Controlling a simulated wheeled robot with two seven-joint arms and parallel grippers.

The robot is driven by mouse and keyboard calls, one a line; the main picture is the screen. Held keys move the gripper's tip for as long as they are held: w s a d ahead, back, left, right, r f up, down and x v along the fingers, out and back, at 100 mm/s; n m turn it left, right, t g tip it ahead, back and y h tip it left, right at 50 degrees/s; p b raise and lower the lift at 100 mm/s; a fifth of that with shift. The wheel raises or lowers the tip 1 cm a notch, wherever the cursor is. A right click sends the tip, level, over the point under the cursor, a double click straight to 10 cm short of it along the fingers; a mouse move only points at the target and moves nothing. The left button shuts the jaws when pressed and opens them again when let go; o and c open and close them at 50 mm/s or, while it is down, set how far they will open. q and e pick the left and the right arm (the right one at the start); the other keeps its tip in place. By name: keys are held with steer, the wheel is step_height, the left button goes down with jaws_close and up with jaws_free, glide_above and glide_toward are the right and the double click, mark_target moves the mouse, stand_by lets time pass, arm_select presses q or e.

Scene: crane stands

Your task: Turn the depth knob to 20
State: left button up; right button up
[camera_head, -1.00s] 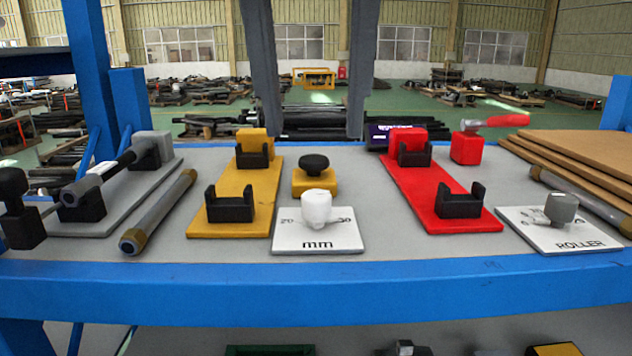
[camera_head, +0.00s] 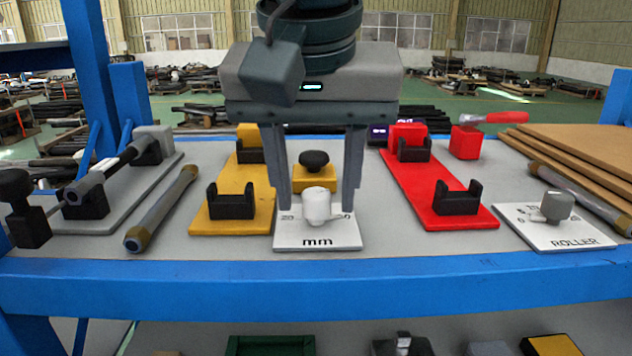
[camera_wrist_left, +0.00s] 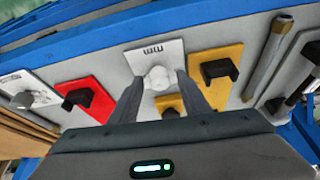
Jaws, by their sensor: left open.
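The depth knob (camera_head: 317,206) is a white knob on a white plate (camera_head: 290,240) marked "mm", in the middle of the bench top. Numbers on the plate are partly covered and hard to read. My left gripper (camera_head: 317,206) points down over the plate, open, with one finger on each side of the knob. In the left wrist view the white knob (camera_wrist_left: 159,78) sits between the tips of the left gripper (camera_wrist_left: 158,85). I cannot tell whether the fingers touch it. My right gripper is not in view.
A yellow stand (camera_head: 260,195) with black cradles lies left of the knob, and a black knob (camera_head: 314,162) on a yellow block is behind it. A red stand (camera_head: 420,190) and a grey ROLLER knob (camera_head: 557,206) are to the right. A grey pipe (camera_head: 162,208) lies left.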

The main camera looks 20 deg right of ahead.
arm_select(q)
steer(key=c, duration=1)
steer(key=shift+c, duration=0.2)
